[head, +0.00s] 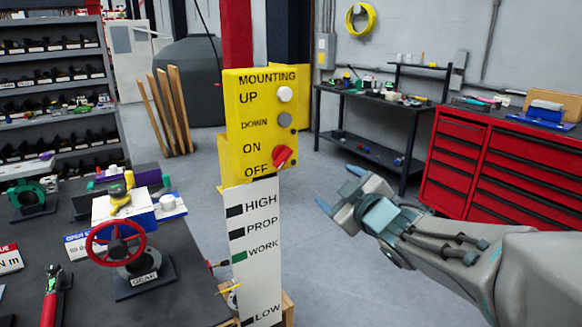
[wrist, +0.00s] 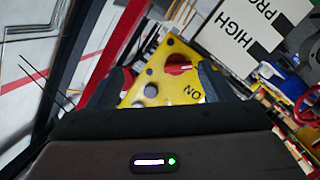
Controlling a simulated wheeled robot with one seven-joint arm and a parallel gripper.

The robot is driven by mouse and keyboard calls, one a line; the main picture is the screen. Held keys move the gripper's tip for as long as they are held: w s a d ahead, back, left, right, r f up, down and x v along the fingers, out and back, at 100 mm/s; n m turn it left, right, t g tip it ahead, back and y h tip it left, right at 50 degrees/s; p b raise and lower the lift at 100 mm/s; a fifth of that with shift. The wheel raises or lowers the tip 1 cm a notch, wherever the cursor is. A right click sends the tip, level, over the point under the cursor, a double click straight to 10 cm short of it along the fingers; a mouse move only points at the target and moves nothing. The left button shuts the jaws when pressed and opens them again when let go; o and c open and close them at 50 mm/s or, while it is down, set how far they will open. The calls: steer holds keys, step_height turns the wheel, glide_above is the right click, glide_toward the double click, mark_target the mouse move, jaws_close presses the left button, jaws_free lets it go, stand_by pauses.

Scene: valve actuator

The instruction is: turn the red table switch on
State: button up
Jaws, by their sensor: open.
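The red switch (head: 282,156) is a rotary knob on the lower right of a yellow control panel (head: 236,108), beside the printed ON and OFF labels. Its handle looks tilted; I cannot tell clearly which label it points to. My gripper (head: 338,188) is open and empty, to the right of the panel and apart from it, with its fingers toward it. In the wrist view the red switch (wrist: 178,65) shows between the fingers of my gripper (wrist: 166,84), farther off, with part of the yellow panel turned around.
A white button (head: 285,94) and a grey button (head: 284,120) sit above the switch. A white level board (head: 254,285) stands below the panel. A dark table with a red handwheel (head: 116,242) is at left. A red tool cabinet (head: 452,168) is at right. Open floor lies behind.

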mark_target(286, 160)
steer(key=w+a+n+y, duration=0.1)
steer(key=w+a, duration=0.2)
steer(key=w+a+n+y, duration=0.1)
steer(key=w+a, duration=0.3)
steer(key=w+a+r+n+y+p, duration=0.1)
steer(key=w+a, duration=0.3)
steer(key=shift+w+a+r+g+y, duration=0.1)
steer(key=shift+a+g+y, duration=0.2)
steer(key=shift+y, duration=0.1)
steer(key=shift+d, duration=0.1)
steer(key=c, duration=1)
